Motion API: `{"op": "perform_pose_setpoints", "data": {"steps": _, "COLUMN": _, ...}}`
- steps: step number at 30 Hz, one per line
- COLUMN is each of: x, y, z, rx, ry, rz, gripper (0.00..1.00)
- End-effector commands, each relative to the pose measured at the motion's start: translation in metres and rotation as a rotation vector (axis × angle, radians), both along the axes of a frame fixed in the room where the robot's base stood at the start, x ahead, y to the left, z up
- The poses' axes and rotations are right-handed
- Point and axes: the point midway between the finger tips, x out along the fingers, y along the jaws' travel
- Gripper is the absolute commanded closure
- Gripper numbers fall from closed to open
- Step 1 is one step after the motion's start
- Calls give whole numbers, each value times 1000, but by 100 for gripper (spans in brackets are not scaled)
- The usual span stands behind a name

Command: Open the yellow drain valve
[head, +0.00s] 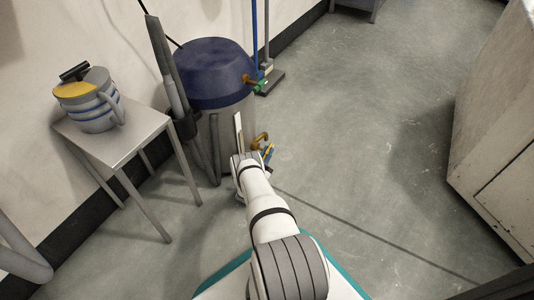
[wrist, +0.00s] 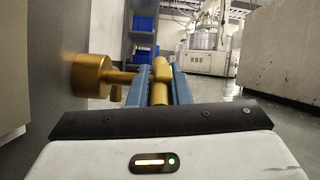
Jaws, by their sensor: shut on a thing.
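The yellow drain valve (head: 261,138) sticks out low on the side of the grey drum with the dark blue lid (head: 215,72). In the wrist view its brass-yellow round body (wrist: 90,75) joins the drum wall at the left, and a short stem runs right to an upright yellow handle (wrist: 160,85). My gripper (head: 268,152) is at the valve; in the wrist view its blue fingers (wrist: 160,88) are on both sides of the handle, shut on it. The handle's lower end is hidden behind my wrist. A second tap with a green handle (head: 261,86) sits higher on the drum.
A small table (head: 120,135) with a striped jug (head: 97,105) stands at left. A grey hose or wand (head: 168,75) leans beside the drum. A broom (head: 270,82) stands behind it. A large cabinet (head: 500,130) is at right. The floor between is clear.

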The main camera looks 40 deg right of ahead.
Motion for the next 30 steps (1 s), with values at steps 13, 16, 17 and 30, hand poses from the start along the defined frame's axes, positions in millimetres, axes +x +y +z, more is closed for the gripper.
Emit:
{"op": "perform_pose_setpoints", "data": {"steps": 13, "x": 1, "y": 1, "z": 0, "rx": -4, "ry": -2, "rz": 2, "gripper": 73}}
{"op": "perform_pose_setpoints", "data": {"steps": 16, "x": 1, "y": 1, "z": 0, "rx": -4, "ry": -2, "rz": 2, "gripper": 65}}
{"op": "perform_pose_setpoints", "data": {"steps": 17, "x": 1, "y": 1, "z": 0, "rx": -3, "ry": -2, "rz": 2, "gripper": 62}}
{"op": "perform_pose_setpoints", "data": {"steps": 30, "x": -5, "y": 18, "z": -4, "rx": -2, "ry": 1, "rz": 5, "gripper": 61}}
